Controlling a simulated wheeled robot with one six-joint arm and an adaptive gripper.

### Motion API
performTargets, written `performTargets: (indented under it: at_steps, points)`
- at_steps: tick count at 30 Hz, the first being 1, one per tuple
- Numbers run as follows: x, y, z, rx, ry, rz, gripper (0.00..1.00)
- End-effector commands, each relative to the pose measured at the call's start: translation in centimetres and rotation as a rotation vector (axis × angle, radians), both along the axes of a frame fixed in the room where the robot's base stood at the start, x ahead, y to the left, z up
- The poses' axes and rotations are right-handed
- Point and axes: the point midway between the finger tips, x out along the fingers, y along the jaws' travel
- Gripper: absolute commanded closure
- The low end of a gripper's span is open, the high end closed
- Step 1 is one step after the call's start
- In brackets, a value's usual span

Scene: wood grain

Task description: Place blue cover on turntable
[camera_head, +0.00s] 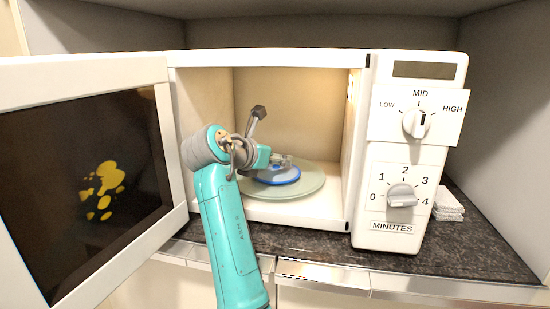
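The blue cover (280,177) is a small round disc inside the open microwave, low over the glass turntable (309,183). I cannot tell whether it rests on the turntable or is held just above it. My gripper (284,161) is inside the microwave at the back upper edge of the cover. It is small and partly hidden by my arm, so I cannot tell whether its fingers are shut on the cover. My arm also hides the left part of the turntable.
The microwave door (85,190) stands wide open at the left. The control panel (411,150) with two dials is at the right of the opening. The dark counter (480,240) holds a small white stack (447,204) at the right. The cavity's right side has free room.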

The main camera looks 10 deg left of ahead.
Motion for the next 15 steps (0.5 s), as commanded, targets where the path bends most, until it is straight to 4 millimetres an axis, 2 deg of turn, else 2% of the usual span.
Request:
performTargets:
  at_steps: [5, 8, 15]
  points:
    - [-0.1, 0.1, 0.4, 0.001, -0.001, 0.001, 0.47]
    - [-1.0, 0.6, 0.7, 0.001, 0.000, 0.003, 0.47]
    - [-4.9, 2.4, 2.5, 0.001, -0.002, 0.004, 0.47]
